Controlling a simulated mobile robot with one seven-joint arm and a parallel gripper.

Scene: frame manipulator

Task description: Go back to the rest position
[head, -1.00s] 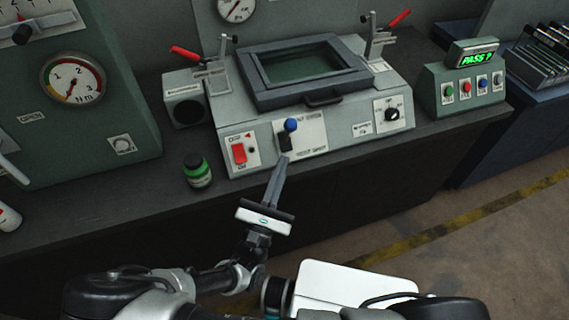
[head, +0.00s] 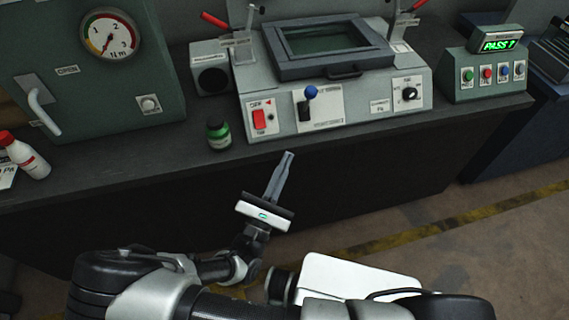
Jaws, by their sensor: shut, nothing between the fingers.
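My gripper (head: 287,156) is shut and empty, with its fingers pointing up and away from me. It hangs in front of the dark bench's front edge, below the grey frame machine (head: 350,118). The fingertips are apart from the machine's blue-knobbed lever (head: 311,92). The arm is bent low over my body, with its elbow at the lower left.
A white bottle with a red cap (head: 24,157) is at the far left. A box (head: 487,75) showing "PASS ?" stands at right. Open floor (head: 440,245) lies at lower right.

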